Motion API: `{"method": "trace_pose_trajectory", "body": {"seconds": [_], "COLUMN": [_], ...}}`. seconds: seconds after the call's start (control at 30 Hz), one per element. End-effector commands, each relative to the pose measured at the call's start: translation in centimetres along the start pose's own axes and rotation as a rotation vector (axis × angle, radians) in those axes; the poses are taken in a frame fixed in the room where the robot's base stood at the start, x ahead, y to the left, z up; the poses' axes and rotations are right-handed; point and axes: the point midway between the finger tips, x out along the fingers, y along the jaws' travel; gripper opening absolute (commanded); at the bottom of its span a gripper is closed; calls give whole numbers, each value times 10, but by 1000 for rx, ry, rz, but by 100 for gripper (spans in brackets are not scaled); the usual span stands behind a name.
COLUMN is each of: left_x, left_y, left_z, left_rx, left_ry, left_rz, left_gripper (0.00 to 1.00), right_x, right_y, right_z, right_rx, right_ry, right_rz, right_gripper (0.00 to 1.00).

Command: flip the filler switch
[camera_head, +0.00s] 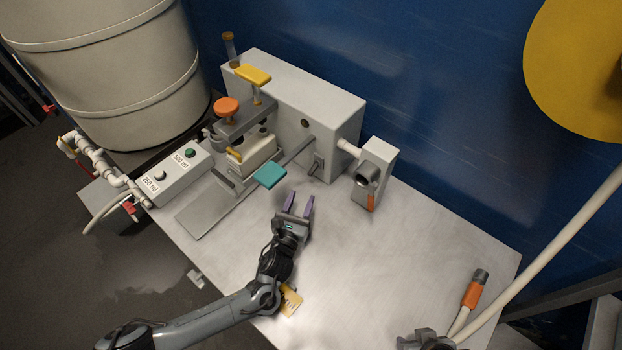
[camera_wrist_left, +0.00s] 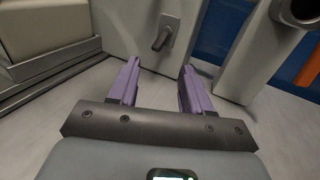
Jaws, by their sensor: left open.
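The switch that best fits the filler switch is a small grey lever (camera_head: 316,163) on a plate at the front of the big light-grey filler box (camera_head: 335,135). In the left wrist view the lever (camera_wrist_left: 163,38) stands out from its plate, ahead of my fingers and between them. My left gripper (camera_head: 300,198) is open and empty, its purple fingers pointing toward the box. The fingertips (camera_wrist_left: 160,70) are short of the lever and apart from it. No label shows on the lever. I do not make out my right gripper.
A teal paddle (camera_head: 270,175) and the metal rail lie left of my gripper. A grey block with a round socket (camera_head: 368,172) stands to the right. A box with two buttons (camera_head: 173,172) is at the left. The table's middle right is clear.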

Motion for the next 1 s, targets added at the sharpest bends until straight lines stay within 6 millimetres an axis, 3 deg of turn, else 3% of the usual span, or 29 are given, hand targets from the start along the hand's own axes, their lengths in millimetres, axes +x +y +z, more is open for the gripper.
{"method": "trace_pose_trajectory", "body": {"seconds": [0.53,0.73,1.0], "left_x": [81,94,96], "left_y": [0,0,0], "left_z": [-2,-1,-1], "left_rx": [-1,-1,-2], "left_ry": [1,2,2], "left_rz": [2,1,1], "left_gripper": [49,49,49], "right_x": [26,30,30], "right_y": [3,3,2], "right_z": [5,6,6], "right_rx": [-7,-7,-5], "right_ry": [8,8,8], "right_rz": [9,10,8], "right_gripper": [43,43,43]}}
